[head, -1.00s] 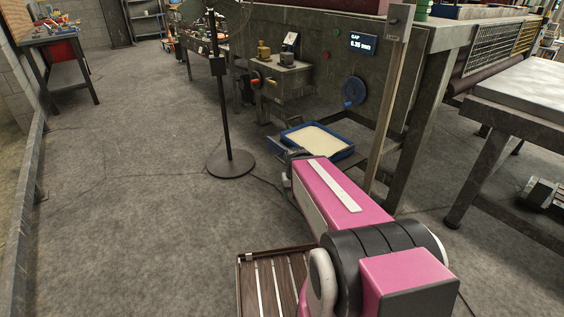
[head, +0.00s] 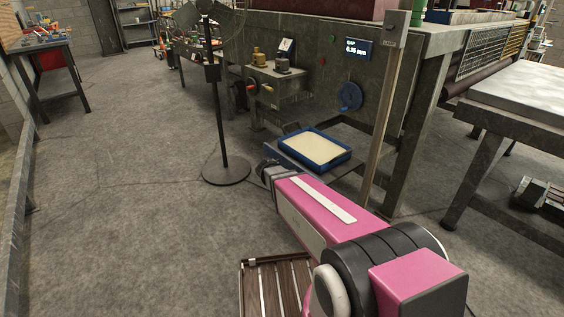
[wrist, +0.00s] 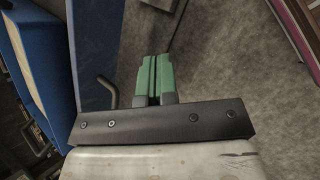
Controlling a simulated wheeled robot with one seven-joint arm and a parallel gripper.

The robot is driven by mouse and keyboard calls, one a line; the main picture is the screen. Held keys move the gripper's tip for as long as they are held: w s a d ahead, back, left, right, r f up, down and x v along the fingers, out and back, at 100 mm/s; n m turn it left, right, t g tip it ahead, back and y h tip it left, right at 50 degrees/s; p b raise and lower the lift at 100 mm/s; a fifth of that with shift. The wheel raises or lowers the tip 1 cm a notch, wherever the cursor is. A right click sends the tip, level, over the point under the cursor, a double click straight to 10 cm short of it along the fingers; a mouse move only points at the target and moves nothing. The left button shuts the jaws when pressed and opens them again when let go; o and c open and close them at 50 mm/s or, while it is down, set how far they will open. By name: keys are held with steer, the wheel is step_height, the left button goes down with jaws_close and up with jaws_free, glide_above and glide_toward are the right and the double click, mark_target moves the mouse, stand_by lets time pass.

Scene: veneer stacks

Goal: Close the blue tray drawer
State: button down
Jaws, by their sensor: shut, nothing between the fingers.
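The blue tray (head: 344,158), filled with something cream-coloured, sits in a pulled-out drawer low at the machine's front in the head view. In the wrist view the tray's blue wall (wrist: 41,60) is at the left edge. Beside it runs a blue panel, seemingly the drawer front (wrist: 92,40), with a bent grey handle (wrist: 107,92). My gripper, with green fingertips (wrist: 153,78), is shut and empty. It appears just right of the panel and handle in that view; I cannot tell whether it touches. In the head view my arm's dark end is left of the tray, and the fingers are hidden.
A fan stand with a round base (head: 226,171) is left of my arm's end. The grey machine (head: 320,85) stands behind the tray, with an upright post (head: 385,120) to the right. A slatted wooden piece (head: 275,285) lies low in front. Open floor lies left.

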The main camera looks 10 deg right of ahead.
steer(key=w+a+n+t+h, duration=0.3)
steer(key=w+a+n+h, duration=0.3)
steer(key=w, duration=0.3)
steer(key=n+t+h, duration=0.1)
steer(key=n+t, duration=0.4)
steer(key=n, duration=0.3)
glide_toward(286, 158)
steer(key=x, duration=0.7)
steer(key=shift+w+d+f, duration=0.1)
steer(key=shift+d, duration=0.05)
steer(key=shift+d, duration=0.1)
